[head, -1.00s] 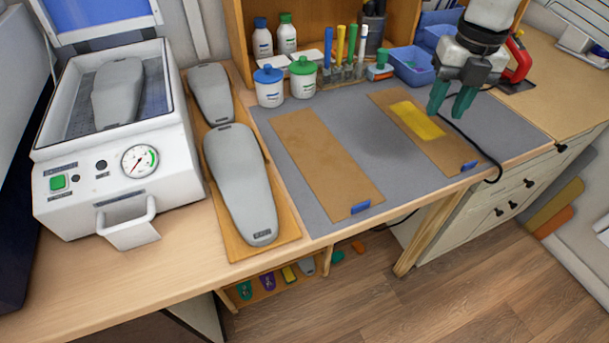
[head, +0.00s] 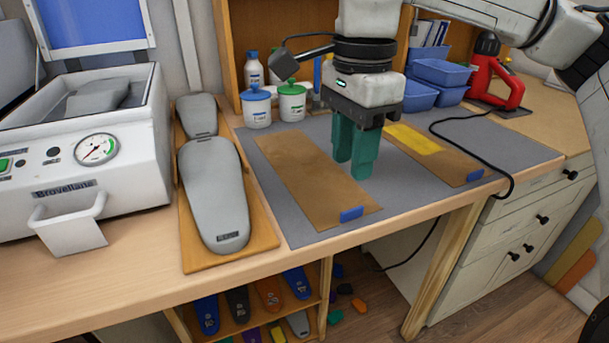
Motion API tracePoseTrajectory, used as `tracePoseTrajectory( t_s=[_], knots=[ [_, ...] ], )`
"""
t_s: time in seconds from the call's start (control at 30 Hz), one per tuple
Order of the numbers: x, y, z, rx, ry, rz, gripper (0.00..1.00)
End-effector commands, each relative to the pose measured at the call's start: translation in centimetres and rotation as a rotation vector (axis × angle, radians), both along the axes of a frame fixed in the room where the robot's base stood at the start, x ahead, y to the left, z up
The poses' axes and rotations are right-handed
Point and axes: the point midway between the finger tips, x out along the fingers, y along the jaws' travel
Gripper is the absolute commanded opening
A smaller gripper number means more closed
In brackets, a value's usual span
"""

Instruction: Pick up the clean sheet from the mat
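The clean sheet (head: 305,182) is a plain brown rectangle lying flat on the left part of the grey mat (head: 268,165). It has a blue tab (head: 351,213) at its near right corner. A second brown sheet (head: 452,166) lies at the right of the mat, with a yellow patch (head: 412,138) on it and a blue tab at its near end. My gripper (head: 352,168) points down with two green fingers apart and nothing between them. It is in front of the mat area between the two sheets, beside the clean sheet's right edge. Its height above the mat is hard to tell.
Grey insole forms (head: 215,195) lie on a wooden board left of the mat. A white press (head: 95,165) with a gauge stands further left. Bottles (head: 257,108), blue bins (head: 440,72) and a red heat tool (head: 497,75) stand behind. A black cable (head: 500,175) crosses the right side.

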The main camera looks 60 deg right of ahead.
Motion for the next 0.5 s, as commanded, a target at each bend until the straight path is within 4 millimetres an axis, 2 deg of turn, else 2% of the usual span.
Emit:
tracePoseTrajectory(
  t_s=[0.13,0.37,0.5],
  knots=[
    [-0.1,0.0,-2.6,0.001,0.002,-0.001,0.37],
    [-0.2,-0.2,-4.3,0.000,0.000,-0.003,0.37],
    [-0.6,-0.5,-6.0,0.001,0.002,-0.004,0.37]
  ],
)
